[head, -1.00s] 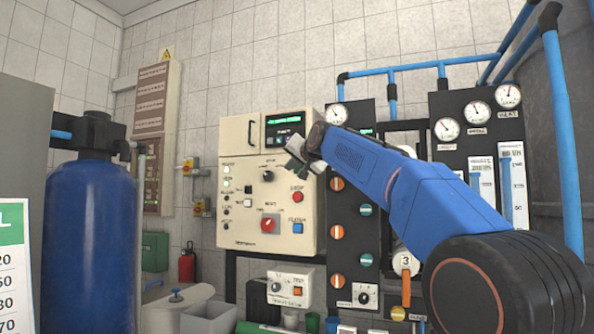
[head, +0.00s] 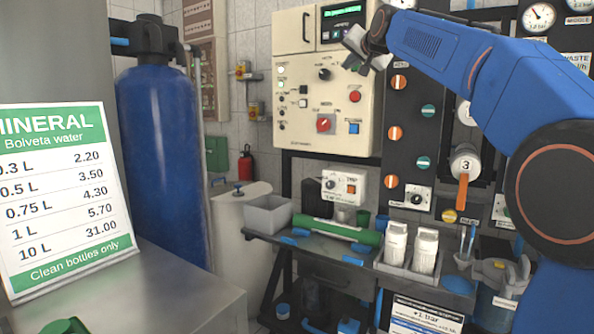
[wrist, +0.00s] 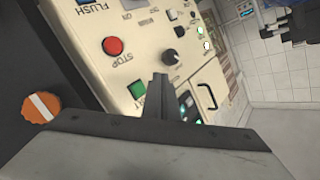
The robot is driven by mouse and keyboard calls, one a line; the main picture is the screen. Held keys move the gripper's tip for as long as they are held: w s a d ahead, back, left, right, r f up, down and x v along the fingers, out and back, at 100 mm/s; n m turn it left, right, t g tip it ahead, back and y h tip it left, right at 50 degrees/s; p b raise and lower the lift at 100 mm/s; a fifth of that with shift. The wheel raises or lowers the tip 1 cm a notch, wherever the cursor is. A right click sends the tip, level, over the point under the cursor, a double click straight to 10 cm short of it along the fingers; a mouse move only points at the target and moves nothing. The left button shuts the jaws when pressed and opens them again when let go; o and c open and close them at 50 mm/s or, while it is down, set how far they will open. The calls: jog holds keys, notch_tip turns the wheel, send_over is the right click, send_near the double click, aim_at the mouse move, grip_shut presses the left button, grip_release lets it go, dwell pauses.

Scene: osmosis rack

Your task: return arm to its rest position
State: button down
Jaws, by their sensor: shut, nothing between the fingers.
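My blue arm (head: 470,65) reaches in from the right in the head view, bent at a large dark joint. My gripper (head: 355,45) is at its end, in front of the upper right of the cream control panel (head: 300,110). In the wrist view my gripper (wrist: 160,85) shows its fingers together with nothing between them. Behind it lies the tilted panel (wrist: 125,75) with a red STOP button (wrist: 113,46), a green button (wrist: 137,89) and a black knob (wrist: 172,57). I cannot tell the exact gap between gripper and panel.
A bench (head: 335,255) with white filter cartridges (head: 396,243) and a green tube (head: 336,230) stands below the panel. A blue tank (head: 160,150) and a price sign (head: 60,195) are at left. An orange-handled valve (head: 463,190) is near my arm.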

jog(key=s+d+f+n+g+h, duration=0.1)
jog(key=s+d+f+g, duration=0.1)
jog(key=s+f, duration=1.6)
jog(key=s+d+f+n+g, duration=0.2)
jog(key=s+f+g, duration=0.3)
jog(key=s+f, duration=1.3)
jog(key=s+d+f+n+g+h, duration=0.1)
jog(key=s+d+f+n+g, duration=0.1)
jog(key=s+f, duration=1.5)
notch_tip(320, 180, down, 7)
jog(key=shift+s+d+r+g+h, duration=0.1)
jog(key=shift+s+d+g+h, duration=0.35)
jog(key=shift+g, duration=0.65)
jog(key=shift+w+d, duration=0.1)
